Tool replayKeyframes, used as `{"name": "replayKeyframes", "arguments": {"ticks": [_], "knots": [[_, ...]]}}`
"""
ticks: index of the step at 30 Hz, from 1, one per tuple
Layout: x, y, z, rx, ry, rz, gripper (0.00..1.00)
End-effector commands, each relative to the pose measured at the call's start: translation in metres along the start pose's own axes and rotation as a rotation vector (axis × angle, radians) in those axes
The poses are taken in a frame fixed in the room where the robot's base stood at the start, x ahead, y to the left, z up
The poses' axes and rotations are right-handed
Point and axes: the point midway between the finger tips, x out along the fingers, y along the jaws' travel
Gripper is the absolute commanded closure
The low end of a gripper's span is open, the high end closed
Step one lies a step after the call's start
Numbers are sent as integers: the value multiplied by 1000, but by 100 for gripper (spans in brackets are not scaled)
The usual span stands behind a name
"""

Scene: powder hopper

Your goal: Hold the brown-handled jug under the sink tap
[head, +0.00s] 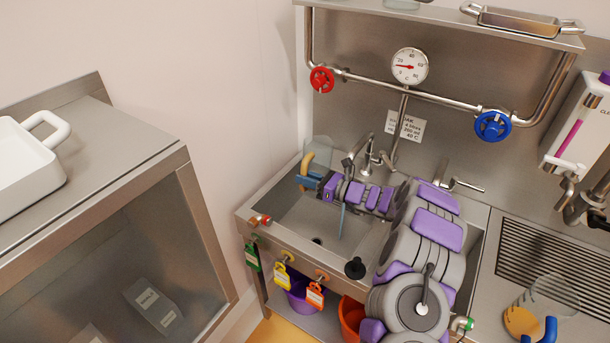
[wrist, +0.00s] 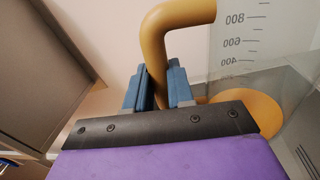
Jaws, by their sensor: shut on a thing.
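The brown-handled jug (head: 320,150) is clear and stands out at the back left of the sink (head: 300,222), raised to the left of the tap (head: 349,163). My gripper (head: 307,180) is shut on its brown handle. In the wrist view my gripper (wrist: 158,88) has its blue fingers on both sides of the handle (wrist: 165,35). The clear jug wall (wrist: 245,50) shows measuring marks, with a tan round area at the bottom. A thin bluish streak (head: 341,222) below my arm looks like running water. The jug is beside it, not under it.
A red valve wheel (head: 321,80) and a blue one (head: 493,126) sit on pipes behind the sink. A blue-handled jug (head: 535,310) stands on the right counter. A white pan (head: 30,160) is on the left cabinet. Tagged knobs line the sink front.

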Motion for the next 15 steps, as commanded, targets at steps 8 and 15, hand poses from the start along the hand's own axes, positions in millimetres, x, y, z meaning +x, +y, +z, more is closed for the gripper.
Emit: {"name": "replayKeyframes", "arguments": {"ticks": [8, 15], "knots": [[4, -3, -26, -2, 3, 1, 100], [2, -8, -47, 0, 2, 0, 100]]}}
